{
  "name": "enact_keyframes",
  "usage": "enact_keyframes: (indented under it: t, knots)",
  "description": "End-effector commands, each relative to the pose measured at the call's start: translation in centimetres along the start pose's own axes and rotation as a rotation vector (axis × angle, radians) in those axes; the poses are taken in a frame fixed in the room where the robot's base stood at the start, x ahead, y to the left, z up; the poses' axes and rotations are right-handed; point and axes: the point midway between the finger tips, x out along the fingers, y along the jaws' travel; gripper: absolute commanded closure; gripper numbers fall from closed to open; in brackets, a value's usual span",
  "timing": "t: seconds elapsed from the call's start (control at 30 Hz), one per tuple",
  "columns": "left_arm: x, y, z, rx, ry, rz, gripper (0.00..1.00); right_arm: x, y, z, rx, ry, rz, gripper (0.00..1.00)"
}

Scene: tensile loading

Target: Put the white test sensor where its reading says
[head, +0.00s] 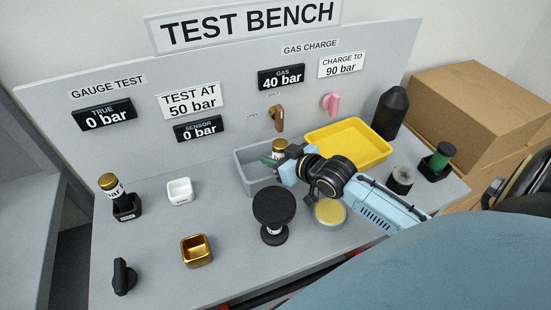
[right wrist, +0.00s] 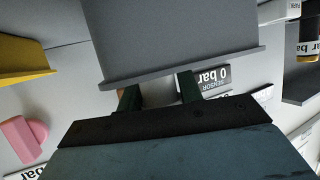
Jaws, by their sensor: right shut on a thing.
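A sensor with a gold cap and a pale band below it (head: 279,147) is at the grey tray (head: 243,165); it looks like the white test sensor, but most of its body is hidden. My right gripper (head: 278,159) reaches over the tray and is shut on it. In the right wrist view the gripper's fingers (right wrist: 160,95) pass behind the tray's rim (right wrist: 190,72), which hides their tips and the held thing. The sensor display (head: 199,129) reads 0 bar, under a "test at 50 bar" sign (head: 190,101). My left gripper is not in view.
A yellow tray (head: 378,158) stands right of the grey one. A black, gold-capped sensor (head: 110,187) stands in a black holder at left. A white socket (head: 179,191), a gold socket (head: 197,251) and a black round-topped knob (head: 273,205) stand on the bench.

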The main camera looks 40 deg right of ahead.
Motion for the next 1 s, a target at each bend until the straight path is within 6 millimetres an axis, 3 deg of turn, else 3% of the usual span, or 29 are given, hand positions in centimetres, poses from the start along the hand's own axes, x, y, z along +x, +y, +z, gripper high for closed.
enact_keyframes:
  t: [0.37, 0.4, 0.47, 0.8, 1.0]
  knots:
    - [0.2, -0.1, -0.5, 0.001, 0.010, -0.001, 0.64, 0.3, 0.0, 0.7, 0.000, 0.003, 0.000, 0.97]
    - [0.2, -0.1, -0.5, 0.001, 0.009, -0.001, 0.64, 0.4, 0.0, 0.9, 0.000, 0.001, 0.000, 0.63]
    - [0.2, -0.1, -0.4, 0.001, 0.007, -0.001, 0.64, 0.4, 0.0, 0.8, 0.000, 0.001, 0.000, 0.55]
    - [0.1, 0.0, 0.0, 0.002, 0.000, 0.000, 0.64, 0.2, 0.0, 0.5, 0.000, 0.003, 0.000, 0.55]
    - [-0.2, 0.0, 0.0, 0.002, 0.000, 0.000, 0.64, -2.2, 0.0, 0.7, 0.000, -0.001, -0.001, 0.55]
